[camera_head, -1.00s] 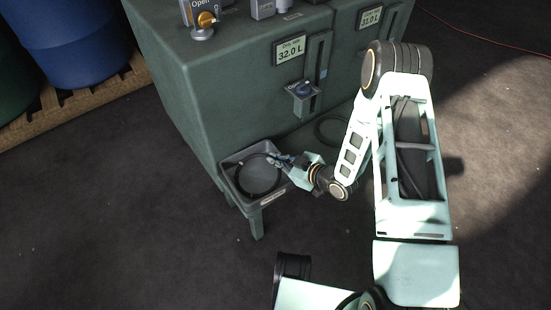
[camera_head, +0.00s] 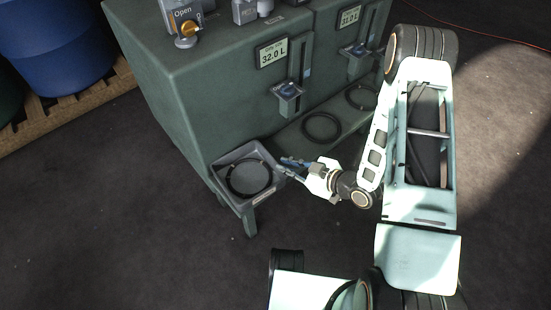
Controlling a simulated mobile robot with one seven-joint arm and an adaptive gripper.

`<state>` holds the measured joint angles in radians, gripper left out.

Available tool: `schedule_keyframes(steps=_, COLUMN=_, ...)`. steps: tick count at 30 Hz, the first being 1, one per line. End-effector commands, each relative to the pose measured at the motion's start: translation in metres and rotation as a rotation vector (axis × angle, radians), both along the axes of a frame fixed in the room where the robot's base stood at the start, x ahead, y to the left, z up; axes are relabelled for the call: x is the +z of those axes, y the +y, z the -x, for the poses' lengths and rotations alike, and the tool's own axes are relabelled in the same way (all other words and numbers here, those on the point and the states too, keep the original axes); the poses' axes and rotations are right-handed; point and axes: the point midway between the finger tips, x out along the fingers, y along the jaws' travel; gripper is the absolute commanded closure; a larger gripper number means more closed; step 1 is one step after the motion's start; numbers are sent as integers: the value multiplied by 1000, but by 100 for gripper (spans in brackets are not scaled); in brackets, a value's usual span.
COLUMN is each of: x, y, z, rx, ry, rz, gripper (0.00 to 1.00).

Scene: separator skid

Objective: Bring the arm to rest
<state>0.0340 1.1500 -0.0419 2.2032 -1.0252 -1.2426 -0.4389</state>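My gripper (camera_head: 291,167) is just right of a grey tray (camera_head: 229,156), above and beside its right edge. Its fingers look spread apart, with nothing between them, though they are small in the picture. A black ring (camera_head: 250,195) lies in the tray, clear of the fingers. My arm reaches in from the right, folded at the elbow, with its wrist low beside the tray.
The green skid (camera_head: 200,95) stands behind the tray, with two displays and sliding valves on its front. Two more dark rings (camera_head: 321,143) lie on its lower shelf. A blue barrel (camera_head: 60,45) stands on a pallet at the left. The front floor is open.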

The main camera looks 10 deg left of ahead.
Motion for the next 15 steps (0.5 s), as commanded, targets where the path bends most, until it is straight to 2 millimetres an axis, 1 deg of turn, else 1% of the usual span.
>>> schedule_keyframes(steps=1, x=4, y=-5, z=2, rx=-1, ry=0, rz=1, gripper=88)
schedule_keyframes(steps=5, x=7, y=-11, z=6, rx=-1, ry=-1, rz=0, gripper=88)
schedule_keyframes(steps=15, x=7, y=-12, z=7, rx=0, ry=0, rz=0, gripper=88)
